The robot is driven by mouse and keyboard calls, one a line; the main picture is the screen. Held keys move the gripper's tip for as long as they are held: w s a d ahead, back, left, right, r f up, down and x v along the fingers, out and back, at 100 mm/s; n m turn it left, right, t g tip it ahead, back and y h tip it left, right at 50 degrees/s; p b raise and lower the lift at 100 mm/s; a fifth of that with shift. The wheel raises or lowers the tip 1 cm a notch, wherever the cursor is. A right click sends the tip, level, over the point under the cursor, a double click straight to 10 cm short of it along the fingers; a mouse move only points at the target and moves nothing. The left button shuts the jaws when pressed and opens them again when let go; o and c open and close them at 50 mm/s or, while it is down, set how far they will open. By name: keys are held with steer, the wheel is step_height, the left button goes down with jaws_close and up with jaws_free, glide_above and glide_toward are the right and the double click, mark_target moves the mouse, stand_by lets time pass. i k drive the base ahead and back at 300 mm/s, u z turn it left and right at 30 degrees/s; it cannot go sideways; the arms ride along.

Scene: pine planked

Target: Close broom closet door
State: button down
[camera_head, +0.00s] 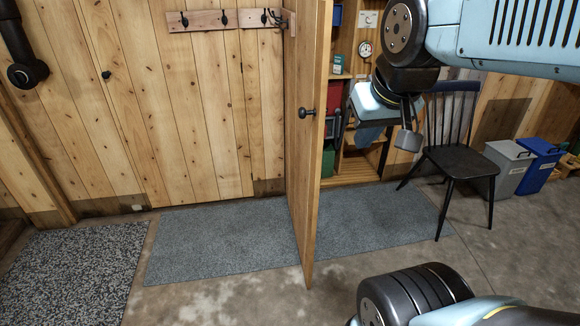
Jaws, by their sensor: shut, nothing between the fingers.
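The broom closet door (310,160) is a pine plank door standing wide open, swung out into the room and seen at a steep angle. Its black knob (306,113) shows on the left face near the free edge. The closet opening with wooden shelves (358,165) lies to the right of the door; the door hides its left part. My gripper (408,138) is shut and empty, to the right of the door and in front of the opening. It appears apart from the door. My arm hides part of the closet.
A black chair (460,160) stands right of the opening, with a grey bin (510,165) and a blue bin (541,160) beyond. A grey mat (225,240) runs under the door. A speckled mat (70,275) lies left. Hooks (228,20) line the wall.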

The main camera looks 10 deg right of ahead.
mark_target(306, 24)
steer(key=i, duration=0.9)
steer(key=z, duration=0.05)
